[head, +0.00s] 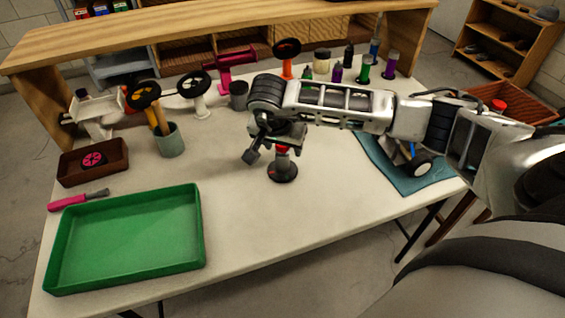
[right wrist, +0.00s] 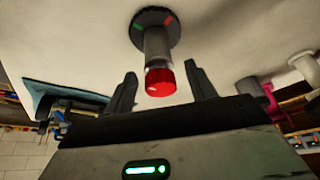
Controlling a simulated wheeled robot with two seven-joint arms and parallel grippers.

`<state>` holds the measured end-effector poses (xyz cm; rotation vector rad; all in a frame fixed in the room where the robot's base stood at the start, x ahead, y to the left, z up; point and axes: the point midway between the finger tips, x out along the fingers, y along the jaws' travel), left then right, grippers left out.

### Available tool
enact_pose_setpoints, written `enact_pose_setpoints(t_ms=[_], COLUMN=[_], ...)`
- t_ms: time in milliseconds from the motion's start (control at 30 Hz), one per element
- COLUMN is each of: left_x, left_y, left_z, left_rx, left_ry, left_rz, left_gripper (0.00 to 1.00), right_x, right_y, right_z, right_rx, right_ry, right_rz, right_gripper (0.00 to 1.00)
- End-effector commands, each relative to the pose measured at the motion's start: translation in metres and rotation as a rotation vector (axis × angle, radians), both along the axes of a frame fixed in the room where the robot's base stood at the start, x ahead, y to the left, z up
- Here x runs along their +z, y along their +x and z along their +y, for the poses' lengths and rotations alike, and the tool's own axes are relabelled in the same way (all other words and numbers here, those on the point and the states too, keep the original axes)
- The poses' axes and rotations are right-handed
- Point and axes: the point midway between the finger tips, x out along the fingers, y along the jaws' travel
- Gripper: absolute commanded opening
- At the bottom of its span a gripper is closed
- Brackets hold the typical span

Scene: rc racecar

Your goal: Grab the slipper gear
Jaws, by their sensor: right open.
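A pink and black round piece (head: 93,160), gear-like in shape, lies in a small brown tray (head: 117,173) on the left of the table. I cannot tell for certain that it is the slipper gear. My right gripper (head: 272,155) is open over the middle of the table, well to the right of that tray. Its spread fingers (right wrist: 161,88) show in the right wrist view. Between them in the picture is the red top (right wrist: 160,82) of a grey post on a round dark base (head: 282,173). I see no grip on it. My left gripper is out of view.
A green tray (head: 198,240) fills the table's front left, with a pink-handled tool (head: 78,200) behind it. A cup of tools (head: 170,142), wheels on stands and several bottles (head: 364,68) stand farther back. A blue cloth (head: 400,181) lies at right. The front middle is clear.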

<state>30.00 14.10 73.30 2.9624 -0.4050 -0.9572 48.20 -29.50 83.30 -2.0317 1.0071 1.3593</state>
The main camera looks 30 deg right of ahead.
Motion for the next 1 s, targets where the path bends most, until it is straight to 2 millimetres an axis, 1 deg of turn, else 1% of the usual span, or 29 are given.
enact_pose_setpoints(t_ms=[233, 267, 300, 367, 400, 433, 767, 867, 933, 1000], left_x=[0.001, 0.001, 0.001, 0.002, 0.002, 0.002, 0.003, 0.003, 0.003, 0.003], left_y=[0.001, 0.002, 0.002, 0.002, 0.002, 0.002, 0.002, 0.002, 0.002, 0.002], left_z=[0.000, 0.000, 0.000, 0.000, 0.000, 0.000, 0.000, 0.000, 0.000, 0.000], left_rx=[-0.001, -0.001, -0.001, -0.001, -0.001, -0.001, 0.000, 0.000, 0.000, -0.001], left_ry=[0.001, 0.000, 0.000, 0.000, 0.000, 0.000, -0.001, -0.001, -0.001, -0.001], left_rz=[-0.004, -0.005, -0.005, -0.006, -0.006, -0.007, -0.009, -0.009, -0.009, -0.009], left_gripper=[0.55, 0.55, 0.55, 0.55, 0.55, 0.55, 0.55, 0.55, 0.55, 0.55], right_x=[-0.002, -0.002, -0.002, -0.002, -0.002, -0.002, 0.001, 0.008, 0.015, 0.027], right_y=[0.001, 0.001, 0.001, 0.001, 0.001, 0.001, 0.001, 0.002, 0.002, 0.002], right_z=[0.000, 0.000, 0.000, 0.000, 0.000, 0.000, 0.000, -0.001, -0.001, -0.001], right_rx=[0.001, 0.001, 0.001, 0.001, 0.000, 0.000, 0.000, -0.001, 0.000, 0.000], right_ry=[0.001, 0.001, 0.001, 0.001, 0.001, 0.001, 0.001, 0.000, 0.000, 0.000], right_rz=[-0.001, -0.001, -0.001, -0.001, -0.001, -0.001, -0.002, -0.003, -0.005, -0.007], right_gripper=[0.55, 0.47, 0.36, 0.19, 0.08, 0.00, 0.00, 0.00, 0.00, 0.00])
